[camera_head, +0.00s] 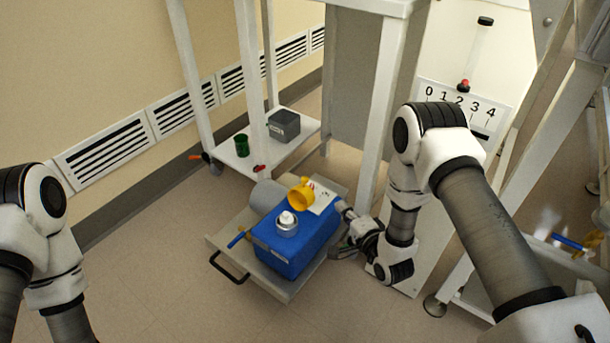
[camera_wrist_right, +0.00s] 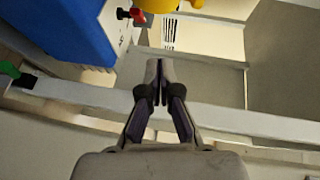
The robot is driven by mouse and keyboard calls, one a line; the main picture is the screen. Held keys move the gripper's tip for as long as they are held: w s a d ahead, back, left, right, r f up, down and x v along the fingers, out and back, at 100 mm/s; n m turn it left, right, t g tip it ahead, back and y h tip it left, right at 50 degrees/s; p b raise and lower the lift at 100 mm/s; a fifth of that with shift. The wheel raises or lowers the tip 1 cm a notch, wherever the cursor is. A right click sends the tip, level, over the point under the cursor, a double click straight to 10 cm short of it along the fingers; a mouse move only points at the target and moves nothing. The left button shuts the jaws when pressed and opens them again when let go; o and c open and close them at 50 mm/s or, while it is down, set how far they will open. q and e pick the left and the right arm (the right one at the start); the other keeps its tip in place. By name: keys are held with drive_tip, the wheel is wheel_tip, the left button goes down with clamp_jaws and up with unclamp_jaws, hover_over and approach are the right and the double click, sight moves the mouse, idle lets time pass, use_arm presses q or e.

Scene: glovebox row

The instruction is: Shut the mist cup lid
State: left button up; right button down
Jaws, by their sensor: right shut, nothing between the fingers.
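A blue box (camera_head: 290,250) sits on a low grey platform. On its top stands a whitish round cup-like fitting (camera_head: 287,221). Just behind it is a yellow round hollow piece (camera_head: 301,197), tilted with its opening facing me; it looks like the raised lid, but I cannot be sure. My right gripper (camera_head: 343,207) is shut and empty, just right of the box near its top edge. In the right wrist view the shut fingertips (camera_wrist_right: 160,72) are apart from the blue box (camera_wrist_right: 62,28) and below the yellow piece (camera_wrist_right: 188,3). My left gripper is out of view.
A white-legged stand (camera_head: 388,85) rises behind my right gripper. A shelf holds a green cup (camera_head: 242,145) and a dark box (camera_head: 284,126). Floor at left front is clear.

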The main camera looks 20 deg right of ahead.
drive_tip(key=w+a+r+m+t+b, duration=0.15)
drive_tip(key=w+b, duration=0.25)
drive_tip(key=w, duration=0.8)
drive_tip(key=shift+s+a+r+b, duration=0.35)
drive_tip(key=shift+s+a, duration=0.3)
drive_tip(key=shift+a, duration=0.15)
drive_tip(key=shift+s+a+r+b, duration=0.25)
drive_tip(key=shift+s+a+r, duration=0.1)
drive_tip(key=shift+s+a, duration=0.35)
drive_tip(key=shift+w+a, duration=0.1)
drive_tip(key=shift+a, duration=0.05)
